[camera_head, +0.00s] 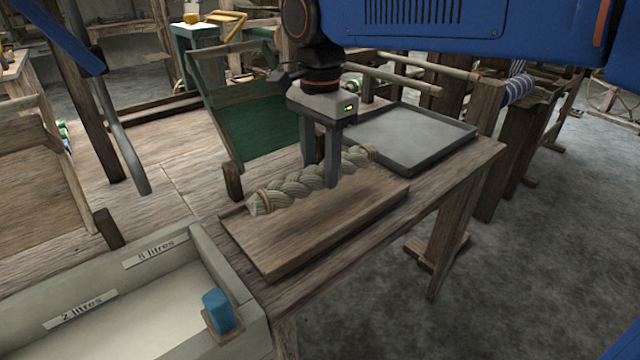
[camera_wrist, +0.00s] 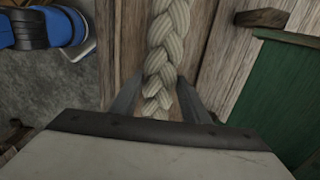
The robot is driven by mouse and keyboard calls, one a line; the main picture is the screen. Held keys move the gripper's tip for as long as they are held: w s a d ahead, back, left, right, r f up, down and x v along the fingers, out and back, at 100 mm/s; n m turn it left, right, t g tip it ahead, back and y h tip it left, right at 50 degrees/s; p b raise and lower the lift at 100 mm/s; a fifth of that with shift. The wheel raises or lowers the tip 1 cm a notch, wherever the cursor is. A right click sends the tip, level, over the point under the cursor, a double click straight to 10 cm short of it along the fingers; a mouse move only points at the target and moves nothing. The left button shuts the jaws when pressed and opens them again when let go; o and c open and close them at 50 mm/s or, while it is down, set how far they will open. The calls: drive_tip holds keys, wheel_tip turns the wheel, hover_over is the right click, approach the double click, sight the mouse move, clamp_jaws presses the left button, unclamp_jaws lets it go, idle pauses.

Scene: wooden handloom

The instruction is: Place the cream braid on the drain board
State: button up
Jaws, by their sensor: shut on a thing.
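The cream braid (camera_head: 292,188) is a thick plaited rope tied near both ends. It lies lengthwise along the far long side of a wooden board (camera_head: 310,232), which is likely the drain board. My gripper (camera_head: 325,180) points down and is shut on the middle of the braid, with a finger on each side. In the wrist view the braid (camera_wrist: 168,45) runs between the two fingertips (camera_wrist: 160,97). I cannot tell whether the braid rests on the board or is just above it.
A shallow grey tray (camera_head: 410,135) lies behind the board on the bench. A green panel in a wooden frame (camera_head: 255,115) stands behind the braid.

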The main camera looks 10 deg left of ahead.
sight(319, 183)
drive_tip(key=shift+f, duration=2.1)
drive_tip(key=shift+f, duration=0.1)
drive_tip(key=o, duration=1.4)
drive_tip(key=shift+o, duration=0.2)
wheel_tip(319, 183, up, 12)
drive_tip(key=shift+r, duration=0.1)
